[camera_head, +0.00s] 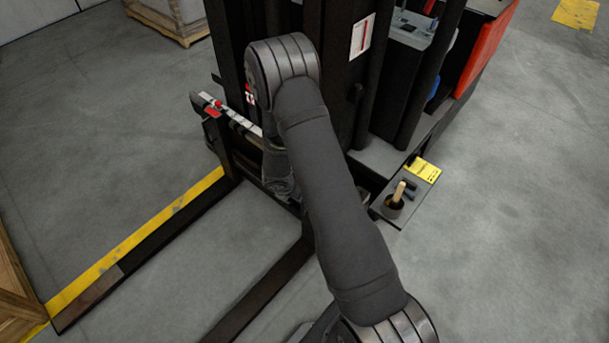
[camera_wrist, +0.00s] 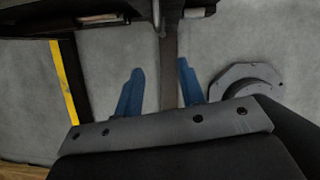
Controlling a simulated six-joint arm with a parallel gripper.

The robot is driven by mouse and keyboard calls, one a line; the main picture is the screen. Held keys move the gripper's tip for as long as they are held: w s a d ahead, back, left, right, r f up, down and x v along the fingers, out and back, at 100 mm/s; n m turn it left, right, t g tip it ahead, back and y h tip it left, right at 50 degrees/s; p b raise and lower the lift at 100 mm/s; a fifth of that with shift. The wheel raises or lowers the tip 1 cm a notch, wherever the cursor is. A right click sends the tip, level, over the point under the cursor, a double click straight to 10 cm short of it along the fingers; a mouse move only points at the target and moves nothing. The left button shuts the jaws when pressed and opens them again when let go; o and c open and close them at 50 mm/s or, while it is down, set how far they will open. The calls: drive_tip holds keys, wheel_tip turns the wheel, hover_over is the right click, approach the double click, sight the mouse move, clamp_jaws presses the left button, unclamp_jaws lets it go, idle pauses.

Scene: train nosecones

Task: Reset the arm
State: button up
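My gripper (camera_wrist: 160,78) shows in the wrist view as two blue fingers standing well apart, with nothing held between them. A dark bar, which looks like a forklift fork (camera_wrist: 169,60), lies below and behind the gap. In the head view my dark grey arm crosses the middle of the picture, bent at an upper joint, and my gripper is hidden there. The arm is in front of a black and red forklift (camera_head: 392,150).
The forklift's forks (camera_head: 262,292) reach toward the lower left over grey floor. A yellow floor line (camera_head: 140,236) runs beside them. A small shelf (camera_head: 408,190) on the forklift holds a dark cup. A wooden crate (camera_head: 15,290) is at the left edge.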

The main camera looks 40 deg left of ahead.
drive_tip(key=shift+f, duration=0.15)
drive_tip(key=x, duration=1.7)
drive_tip(key=shift+a, duration=0.1)
drive_tip(key=v, duration=1.7)
drive_tip(key=x, duration=1.7)
drive_tip(key=shift+w+a+f, duration=0.1)
drive_tip(key=shift+a, duration=0.5)
